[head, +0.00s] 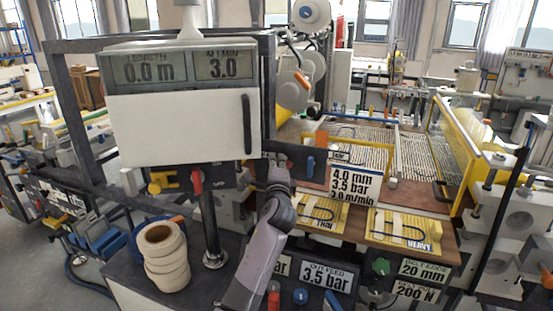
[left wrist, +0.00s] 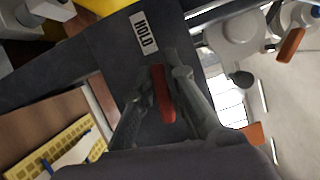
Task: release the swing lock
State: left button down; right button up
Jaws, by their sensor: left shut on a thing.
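A dark plate with a HOLD label (left wrist: 144,32) fills the middle of the left wrist view. A short red lever (left wrist: 163,95) stands out from it below the label. My left gripper (left wrist: 160,80) has one finger on each side of the red lever and is shut on it. In the head view my left gripper (head: 280,170) is at the dark bar just below the right end of the display box (head: 180,128). The red lever it holds is hidden there. Whether this lever is the swing lock, I cannot tell. My right gripper is not in view.
A dark frame (head: 62,100) surrounds the display box. Another red handle (head: 197,181) and a yellow part (head: 160,181) hang below it. White rolls (head: 162,254) are stacked at lower left. Yellow THIN and HEAVY boards (head: 408,230) lie on the right.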

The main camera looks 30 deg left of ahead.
pick_arm(q)
jog(key=shift+f+n+g+p, duration=0.25)
jog(key=shift+n+p, duration=0.2)
jog(key=shift+n, duration=0.45)
jog(key=shift+h, duration=0.3)
jog(key=c, duration=1.6)
grip_release()
jog(key=shift+r, duration=0.1)
jog(key=v, duration=1.2)
jog(key=shift+d, duration=0.1)
